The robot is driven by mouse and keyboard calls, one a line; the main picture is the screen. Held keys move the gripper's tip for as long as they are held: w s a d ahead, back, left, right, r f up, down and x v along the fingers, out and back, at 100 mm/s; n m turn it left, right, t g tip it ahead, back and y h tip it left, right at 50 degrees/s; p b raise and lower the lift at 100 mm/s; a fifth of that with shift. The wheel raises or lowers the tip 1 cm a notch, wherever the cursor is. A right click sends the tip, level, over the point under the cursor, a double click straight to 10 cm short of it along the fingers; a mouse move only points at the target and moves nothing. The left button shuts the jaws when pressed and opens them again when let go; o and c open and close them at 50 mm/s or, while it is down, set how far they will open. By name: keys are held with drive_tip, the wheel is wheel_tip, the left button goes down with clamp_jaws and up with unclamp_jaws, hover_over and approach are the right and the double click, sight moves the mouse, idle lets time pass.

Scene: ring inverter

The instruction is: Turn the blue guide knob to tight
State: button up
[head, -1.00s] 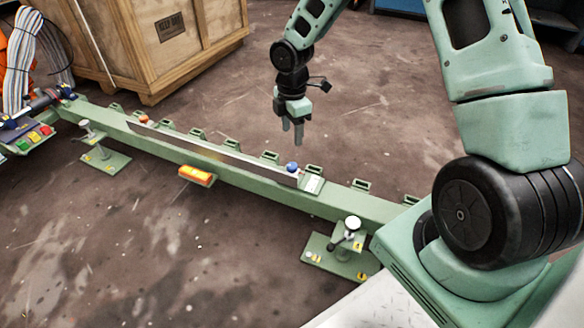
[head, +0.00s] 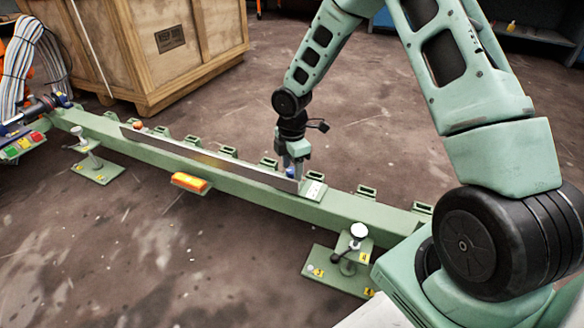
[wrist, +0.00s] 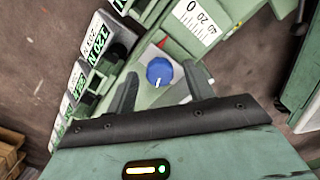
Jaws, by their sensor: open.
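The blue guide knob (wrist: 160,72) is a small faceted blue knob with a white mark on its lower part, set on the green rail. In the wrist view it lies between and just beyond the two open fingers of my gripper (wrist: 160,88). In the head view my gripper (head: 294,172) points down over the rail's right part, and only a bit of the blue knob (head: 290,172) shows beside its fingers. I cannot tell whether the fingers touch the knob.
The long green rail (head: 345,206) carries a metal strip and an orange knob (head: 138,125) farther left. A white scale (wrist: 196,17) and numbered plates (wrist: 105,38) lie near the blue knob. An orange block (head: 190,182) sits at the front. A wooden crate (head: 160,50) stands behind.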

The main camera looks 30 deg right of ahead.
drive_tip(key=c, duration=1)
drive_tip(key=shift+o, duration=0.2)
drive_tip(key=shift+r+p, duration=0.15)
drive_tip(key=shift+p, duration=0.2)
drive_tip(key=m+p, duration=0.2)
drive_tip(key=p, duration=0.1)
drive_tip(key=shift+r+m, duration=0.2)
drive_tip(key=shift+m, duration=0.2)
drive_tip(key=m+p, duration=0.5)
drive_tip(key=p, duration=0.1)
drive_tip(key=shift+m+p, duration=0.3)
drive_tip(key=shift+p, duration=0.1)
drive_tip(key=m+p, duration=0.3)
drive_tip(key=shift+s+f+m+p, duration=0.1)
drive_tip(key=shift+m+p, duration=0.2)
drive_tip(key=shift+p, duration=0.05)
drive_tip(key=m+p, duration=0.3)
drive_tip(key=shift+m, duration=0.3)
drive_tip(key=m+p, duration=0.3)
drive_tip(key=m, duration=0.3)
drive_tip(key=shift+f+p, duration=0.2)
drive_tip(key=shift+p, duration=0.15)
